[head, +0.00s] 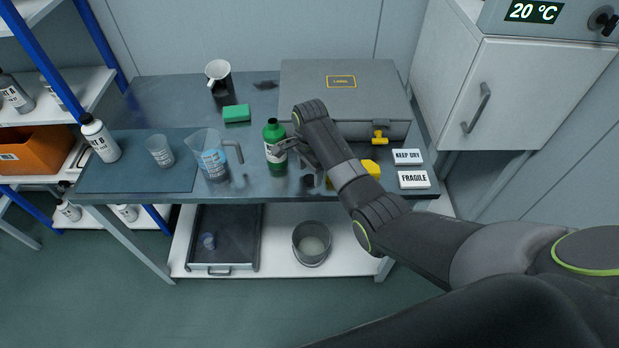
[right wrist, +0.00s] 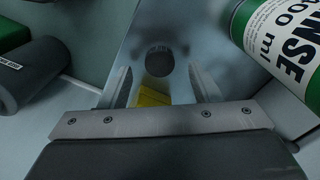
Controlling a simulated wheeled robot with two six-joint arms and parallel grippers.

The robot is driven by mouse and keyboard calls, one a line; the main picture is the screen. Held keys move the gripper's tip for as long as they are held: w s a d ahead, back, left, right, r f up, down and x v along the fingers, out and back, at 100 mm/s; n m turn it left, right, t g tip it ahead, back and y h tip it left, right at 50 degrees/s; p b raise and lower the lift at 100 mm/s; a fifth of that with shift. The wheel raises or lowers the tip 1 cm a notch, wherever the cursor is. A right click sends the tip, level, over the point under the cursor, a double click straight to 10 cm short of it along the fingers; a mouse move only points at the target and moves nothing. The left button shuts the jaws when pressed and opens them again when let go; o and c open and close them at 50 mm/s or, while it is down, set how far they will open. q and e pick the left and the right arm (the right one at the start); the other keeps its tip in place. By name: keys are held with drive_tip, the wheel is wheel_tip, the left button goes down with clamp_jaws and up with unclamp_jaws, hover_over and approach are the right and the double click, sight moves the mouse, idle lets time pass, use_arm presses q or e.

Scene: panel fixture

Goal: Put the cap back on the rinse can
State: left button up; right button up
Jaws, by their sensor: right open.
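The rinse can (head: 274,145) is a green bottle with a white label, standing upright on the bench. Its open green neck shows no cap. Part of it with the "RINSE" label shows at the upper right of the right wrist view (right wrist: 281,45). A small dark round thing (head: 308,181), which looks like the cap, lies on the bench just right of the can. It shows beyond and between my fingers in the right wrist view (right wrist: 158,60). My right gripper (head: 291,153) is open and empty, close beside the can. My left gripper is out of view.
A measuring jug (head: 210,155) and a beaker (head: 160,151) stand left of the can. A green sponge (head: 236,113) lies behind. A grey case (head: 345,95) is at the back, a yellow object (head: 371,168) and two label blocks (head: 413,179) at the right.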

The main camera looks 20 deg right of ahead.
drive_tip(key=shift+f, duration=1)
drive_tip(key=shift+c, duration=0.5)
drive_tip(key=c, duration=1)
